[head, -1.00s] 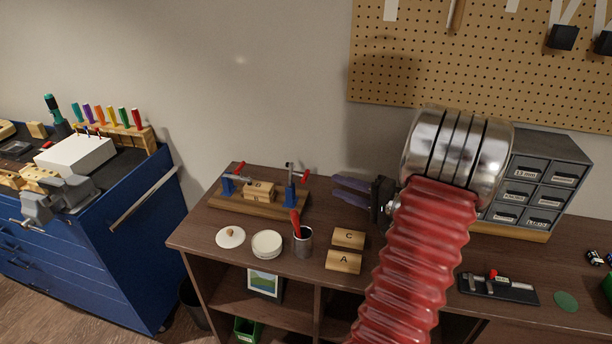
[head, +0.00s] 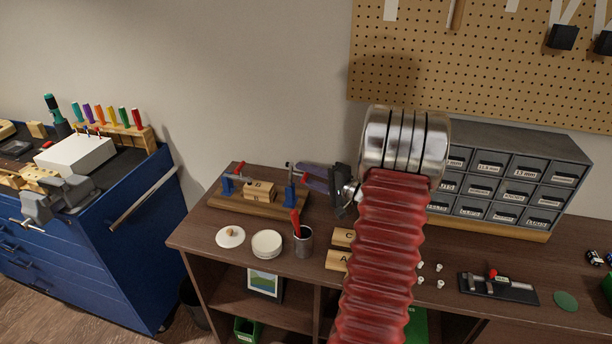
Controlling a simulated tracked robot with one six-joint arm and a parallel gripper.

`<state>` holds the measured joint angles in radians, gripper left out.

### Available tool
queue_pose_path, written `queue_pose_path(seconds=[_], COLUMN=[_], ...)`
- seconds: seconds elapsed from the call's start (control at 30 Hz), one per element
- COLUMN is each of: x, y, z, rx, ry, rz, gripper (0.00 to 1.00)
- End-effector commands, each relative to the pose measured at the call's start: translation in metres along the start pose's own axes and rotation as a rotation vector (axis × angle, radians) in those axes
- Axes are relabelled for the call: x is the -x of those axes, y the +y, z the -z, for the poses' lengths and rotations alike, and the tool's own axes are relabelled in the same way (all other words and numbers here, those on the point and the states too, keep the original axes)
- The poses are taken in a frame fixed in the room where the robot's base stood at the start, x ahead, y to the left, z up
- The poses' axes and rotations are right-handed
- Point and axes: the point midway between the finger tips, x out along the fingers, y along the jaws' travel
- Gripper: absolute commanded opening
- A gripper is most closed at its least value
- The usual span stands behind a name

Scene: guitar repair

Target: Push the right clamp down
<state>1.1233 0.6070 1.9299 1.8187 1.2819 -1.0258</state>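The right clamp (head: 290,194) has a blue base and a metal arm. It stands at the right end of a wooden fixture board (head: 235,204) on the brown desk. My gripper (head: 304,173) has purple-grey fingers that point left and reach the upper part of this clamp. They cover its red handle, and I cannot tell whether they touch it. The gap between the fingers is too unclear to judge. The left clamp (head: 228,184), blue with a red handle, stands at the board's other end. Wooden blocks (head: 259,191) sit between the clamps.
A cup (head: 303,241) holding a red-handled tool stands in front of the right clamp. A white lid (head: 230,237) and a round white dish (head: 267,244) lie left of it. Lettered blocks (head: 341,238) are partly behind my arm. A grey drawer cabinet (head: 490,180) stands at right.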

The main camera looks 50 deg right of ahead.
Motion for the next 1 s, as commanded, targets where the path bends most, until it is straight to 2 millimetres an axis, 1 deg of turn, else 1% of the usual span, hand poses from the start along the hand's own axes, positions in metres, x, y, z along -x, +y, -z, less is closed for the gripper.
queue_pose_path(seconds=[0.27, 0.7, 1.0], x=[-0.0014, -0.0012, -0.0013], y=[-0.0001, 0.0003, 0.0011], z=[0.0001, -0.0001, -0.0003], rx=[0.0, -0.001, -0.002], ry=[0.0, 0.0, 0.0], rz=[0.0, 0.0, -0.002], gripper=[0.3, 0.0, 0.0])
